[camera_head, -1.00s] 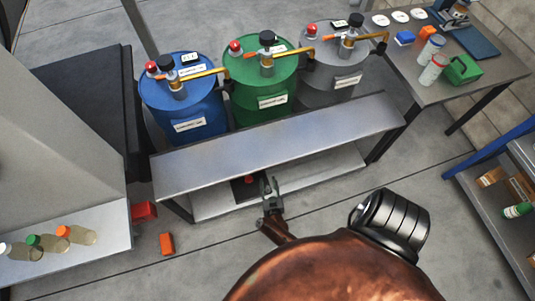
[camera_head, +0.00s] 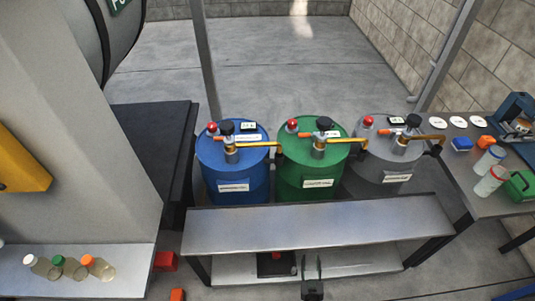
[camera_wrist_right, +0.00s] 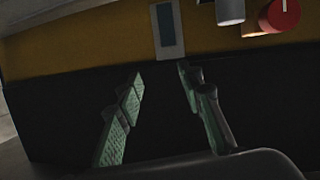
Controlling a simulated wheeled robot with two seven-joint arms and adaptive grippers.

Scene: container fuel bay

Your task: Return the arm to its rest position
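My right gripper (camera_head: 311,266) shows at the bottom of the head view, in front of the lower shelf of the metal bench. In the right wrist view its two green-padded fingers (camera_wrist_right: 160,76) stand apart with nothing between them. Behind them is a dark surface with a yellow band (camera_wrist_right: 90,40) above it. The rest of my right arm is out of the head view. My left gripper is in neither view.
A metal bench (camera_head: 320,224) stands before blue (camera_head: 232,172), green (camera_head: 310,178) and grey (camera_head: 375,178) drums. Its lower shelf holds a dark item with a red top (camera_head: 276,266). A side table (camera_head: 500,205) is at right.

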